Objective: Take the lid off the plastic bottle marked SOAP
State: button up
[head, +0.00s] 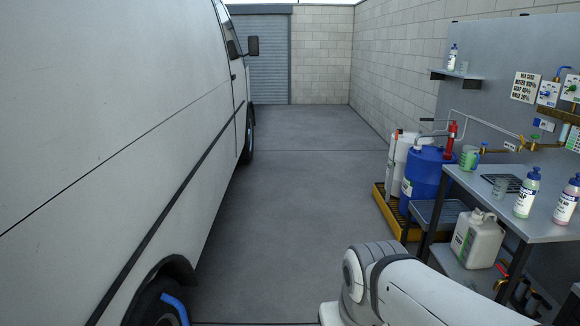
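A white plastic bottle with a blue cap (526,193) stands upright on the grey bench at the right. A pinkish bottle with a blue-grey cap (566,201) stands upright to its right, close to the picture edge. Both have labels with dark lettering, too small to read surely, so I cannot tell which is marked SOAP. Both caps appear to be on. A smaller white bottle with a blue cap (453,57) stands on the wall shelf. My arm shows at the bottom of the picture, but my gripper is outside it.
A white canister (477,238) stands below. A blue drum (424,178) stands on a yellow tray (384,212). A white van (110,130) fills the left; the floor between is clear.

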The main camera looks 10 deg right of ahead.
aim_at(535, 176)
jog(key=i, duration=2.1)
jog(key=z, duration=2.7)
